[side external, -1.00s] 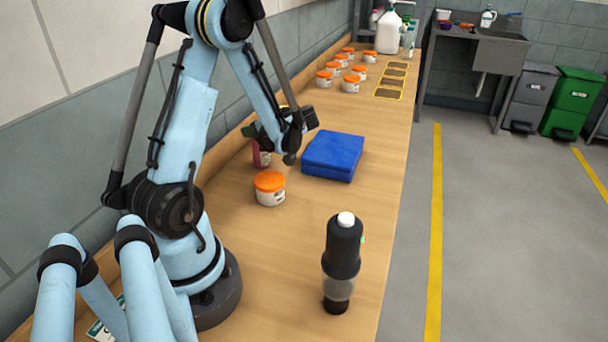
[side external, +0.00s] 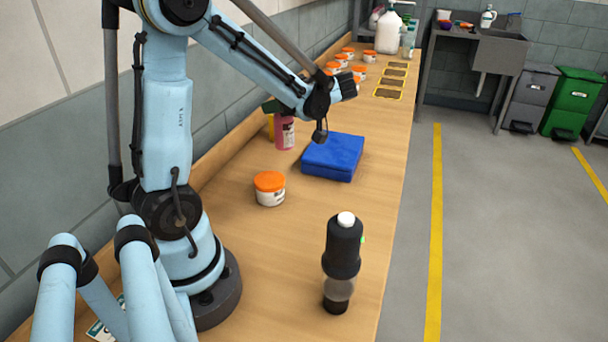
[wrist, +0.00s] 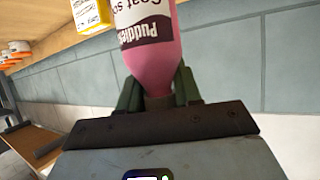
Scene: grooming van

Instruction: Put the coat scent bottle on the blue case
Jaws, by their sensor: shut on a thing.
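The coat scent bottle is pink with a white and dark label; it shows in the wrist view (wrist: 148,55) and in the side view (side external: 285,134). My gripper (wrist: 157,97) is shut on its narrow neck end. In the side view, my gripper (side external: 274,107) is partly hidden by my arm, with the bottle below it. The blue case (side external: 333,150) lies flat on the bench, its top bare. The bottle is to the left of the case in the picture, apart from it. I cannot tell how high the bottle is above the bench.
A yellow container (wrist: 91,12) is near the bottle, mostly hidden in the side view. An orange-lidded jar (side external: 270,189) and a black bottle (side external: 342,262) stand nearer the camera. Several orange-lidded jars and a white jug (side external: 388,32) stand farther back.

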